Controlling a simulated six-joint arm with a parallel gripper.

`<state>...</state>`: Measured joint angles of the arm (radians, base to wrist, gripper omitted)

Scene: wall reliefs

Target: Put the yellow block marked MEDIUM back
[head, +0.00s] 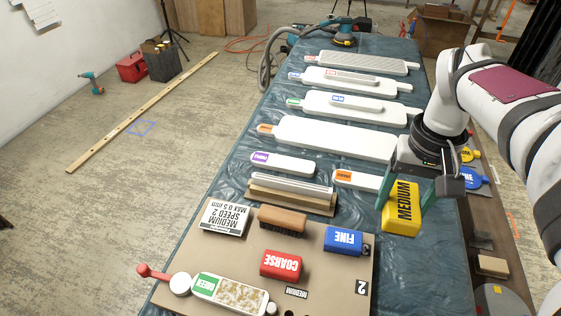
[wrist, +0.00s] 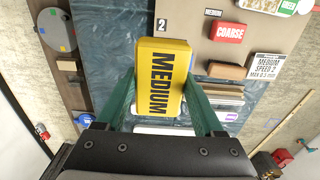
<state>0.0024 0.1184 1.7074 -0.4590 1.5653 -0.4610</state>
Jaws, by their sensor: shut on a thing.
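The yellow block marked MEDIUM (head: 403,208) is held between the green fingers of my gripper (head: 402,192), above the right part of the blue-green covered table. In the wrist view the block (wrist: 160,80) fills the space between both fingers, its lettering facing the camera. A brown board (head: 335,278) lies at the table's near end. A small black MEDIUM label (head: 296,292) is on its front part, with bare board around it. The red COARSE block (head: 281,265) and blue FINE block (head: 344,240) sit on the board behind that label.
The board also bears a brush (head: 282,220), a white MEDIUM SPEED 2 box (head: 225,218) and a green-labelled float (head: 230,293). White long-handled floats (head: 335,137) lie across the table beyond. A lower side surface (head: 492,265) with round discs runs along the right.

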